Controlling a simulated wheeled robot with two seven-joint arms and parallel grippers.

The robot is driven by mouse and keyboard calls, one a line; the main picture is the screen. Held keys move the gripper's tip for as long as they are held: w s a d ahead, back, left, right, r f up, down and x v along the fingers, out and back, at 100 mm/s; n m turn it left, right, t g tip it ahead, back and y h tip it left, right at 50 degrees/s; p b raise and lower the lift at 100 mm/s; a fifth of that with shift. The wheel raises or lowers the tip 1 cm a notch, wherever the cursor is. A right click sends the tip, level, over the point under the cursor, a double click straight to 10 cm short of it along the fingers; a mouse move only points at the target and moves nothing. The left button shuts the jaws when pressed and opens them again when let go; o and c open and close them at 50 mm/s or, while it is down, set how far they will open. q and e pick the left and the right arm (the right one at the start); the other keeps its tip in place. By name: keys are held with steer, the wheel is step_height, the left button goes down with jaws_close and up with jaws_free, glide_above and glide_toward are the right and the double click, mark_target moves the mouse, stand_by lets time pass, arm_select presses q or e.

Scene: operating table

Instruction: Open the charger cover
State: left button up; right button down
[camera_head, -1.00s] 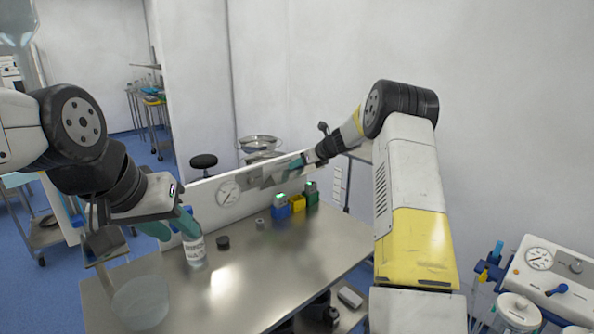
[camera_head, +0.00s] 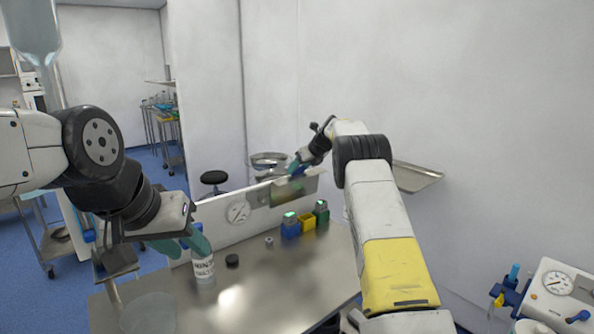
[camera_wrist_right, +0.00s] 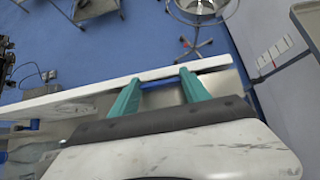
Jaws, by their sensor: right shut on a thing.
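The charger cover (camera_head: 306,184) is a grey, see-through-looking panel at the right end of the white back panel. It stands raised at the top edge, with a greenish opening below it. My right gripper (camera_head: 296,168) is at its upper edge. In the right wrist view, my right gripper's teal fingers (camera_wrist_right: 160,88) are closed on a blue handle (camera_wrist_right: 158,85) at the white panel's edge. How the handle joins the cover is hidden. My left gripper (camera_head: 181,246) hangs over the table's left side, its teal fingers apart, beside a labelled bottle (camera_head: 203,268).
Blue (camera_head: 290,229), yellow (camera_head: 307,222) and green (camera_head: 321,213) blocks stand before the back panel. A dark cap (camera_head: 232,260) and a small grey piece (camera_head: 269,241) lie on the steel table (camera_head: 262,293). The table's middle is clear.

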steer(key=shift+w+a+r, duration=0.1)
steer(key=shift+w+r, duration=0.1)
steer(key=shift+r, duration=0.05)
steer(key=c, duration=0.9)
jaws_free()
steer(key=o, duration=0.4)
steer(key=shift+f, duration=0.1)
steer(key=shift+s, duration=0.1)
steer(key=v, duration=0.7)
steer(key=shift+s+r, duration=0.2)
steer(key=shift+s, duration=0.05)
